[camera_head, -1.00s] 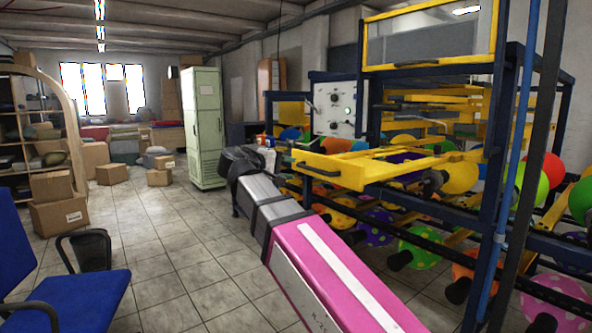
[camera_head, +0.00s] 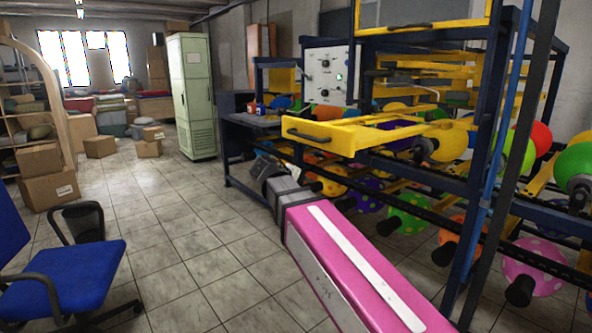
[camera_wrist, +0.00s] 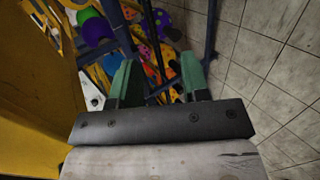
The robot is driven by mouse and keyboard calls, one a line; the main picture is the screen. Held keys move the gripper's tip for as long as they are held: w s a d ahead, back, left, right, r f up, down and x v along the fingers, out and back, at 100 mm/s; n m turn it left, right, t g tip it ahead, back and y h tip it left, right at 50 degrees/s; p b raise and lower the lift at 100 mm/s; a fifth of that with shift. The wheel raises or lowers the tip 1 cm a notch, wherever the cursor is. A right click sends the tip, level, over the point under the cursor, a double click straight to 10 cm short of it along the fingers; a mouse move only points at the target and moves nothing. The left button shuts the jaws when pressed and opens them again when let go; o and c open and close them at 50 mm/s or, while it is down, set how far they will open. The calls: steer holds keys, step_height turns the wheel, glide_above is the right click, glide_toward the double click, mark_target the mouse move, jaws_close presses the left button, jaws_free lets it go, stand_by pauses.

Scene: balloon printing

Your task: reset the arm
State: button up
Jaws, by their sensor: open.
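My arm's pink link (camera_head: 350,265) reaches from the lower right of the head view toward the balloon printing machine (camera_head: 370,135). Its grey and dark end is beside the machine's lower frame, below the yellow tray (camera_head: 350,134); the fingertips cannot be made out there. In the wrist view my gripper (camera_wrist: 157,78) has two green fingers standing apart, with nothing held between them. Balloons and dark bars of the machine show beyond the fingers. Whether the arm's end touches the frame cannot be told.
Balloons on rods, such as a green dotted one (camera_head: 408,212), line the machine's side near my arm. A blue chair (camera_head: 70,270) stands at the lower left, with cardboard boxes (camera_head: 45,175) behind it. The tiled floor (camera_head: 190,220) between is mostly clear.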

steer(key=s+d+f+m+g+y, duration=0.2)
steer(key=d+f, duration=0.3)
steer(key=f, duration=0.6)
steer(key=s+d+f+m+g+y, duration=0.2)
steer(key=s+d+f+m+y, duration=0.1)
steer(key=f, duration=0.9)
steer(key=s+d+f+m+g+y, duration=0.2)
steer(key=s+d+f+y, duration=0.2)
steer(key=f, duration=0.8)
steer(key=s+d, duration=0.2)
steer(key=d, duration=0.2)
steer(key=shift+d+f+g, duration=0.15)
steer(key=shift+d+g, duration=0.25)
